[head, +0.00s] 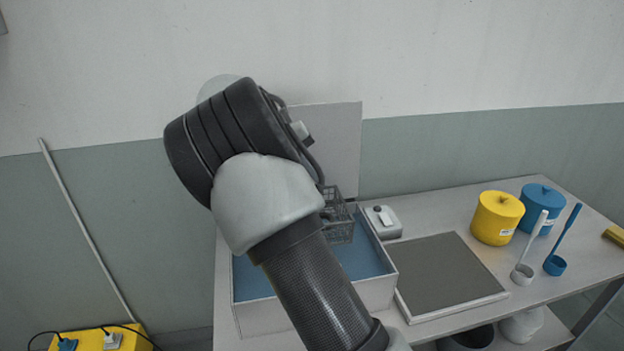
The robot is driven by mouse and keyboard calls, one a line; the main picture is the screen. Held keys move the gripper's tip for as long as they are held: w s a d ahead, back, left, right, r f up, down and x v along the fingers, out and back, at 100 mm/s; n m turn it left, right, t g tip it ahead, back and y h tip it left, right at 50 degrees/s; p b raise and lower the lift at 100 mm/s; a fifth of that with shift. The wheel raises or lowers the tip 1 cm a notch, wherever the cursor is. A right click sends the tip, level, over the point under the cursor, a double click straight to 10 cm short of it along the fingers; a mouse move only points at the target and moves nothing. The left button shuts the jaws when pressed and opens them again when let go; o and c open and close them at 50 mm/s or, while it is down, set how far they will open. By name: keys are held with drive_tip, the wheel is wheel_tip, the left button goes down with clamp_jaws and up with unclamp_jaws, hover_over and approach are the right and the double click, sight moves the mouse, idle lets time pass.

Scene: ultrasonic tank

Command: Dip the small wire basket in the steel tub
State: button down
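The small wire basket (341,229) is grey mesh and shows to the right of my arm, over the back right part of the tub. Its left part is hidden behind my arm. I cannot tell whether it hangs above the liquid or touches it. The tub (378,290) is a pale, open rectangular box with a blue surface inside. My arm covers much of its middle. My gripper is hidden behind my own arm links, so its fingers and any grip on the basket do not show.
A pale upright panel (338,140) stands behind the tub. A small grey-white box (383,222) and a framed grey mat (450,272) lie to the right. Farther right are yellow (497,217) and blue (541,205) lidded pots and two ladles (522,273) (555,264).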

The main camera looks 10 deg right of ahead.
drive_tip(key=shift+f+b, duration=2.3)
drive_tip(key=shift+f, duration=0.45)
wheel_tip(320, 180, down, 14)
drive_tip(key=b, duration=0.7)
drive_tip(key=shift+f, duration=0.15)
idle(1.0)
